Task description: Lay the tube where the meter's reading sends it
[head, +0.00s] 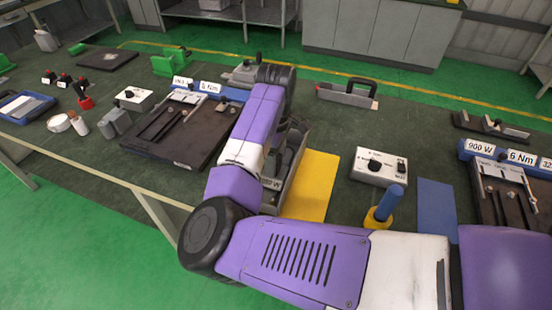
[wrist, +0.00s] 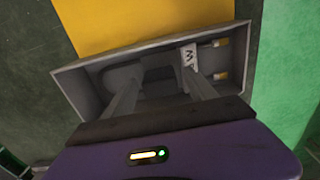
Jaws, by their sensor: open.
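A grey open-topped box (wrist: 72,88) fills the middle of the wrist view. In it lies a grey part with a rounded end (wrist: 125,76), a white label ending in W and brass-coloured pins at the right; it seems to be the tube, but the fingers partly cover it. My gripper (wrist: 160,95) is open, its two fingers reaching down into the box on either side of the part's middle. I cannot tell whether they touch it. In the head view the box (head: 299,180) stands partly behind my arm. A white meter-like box with a dark knob (head: 381,167) stands to its right; its reading is too small to read.
A yellow mat (head: 320,178) lies by the box and a blue mat (head: 436,207) farther right. A blue-handled tool (head: 390,203) stands in a yellow base between them. Dark boards (head: 172,148) with labelled blue bars lie left and at the right edge. A black-handled grey block (head: 347,95) is behind.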

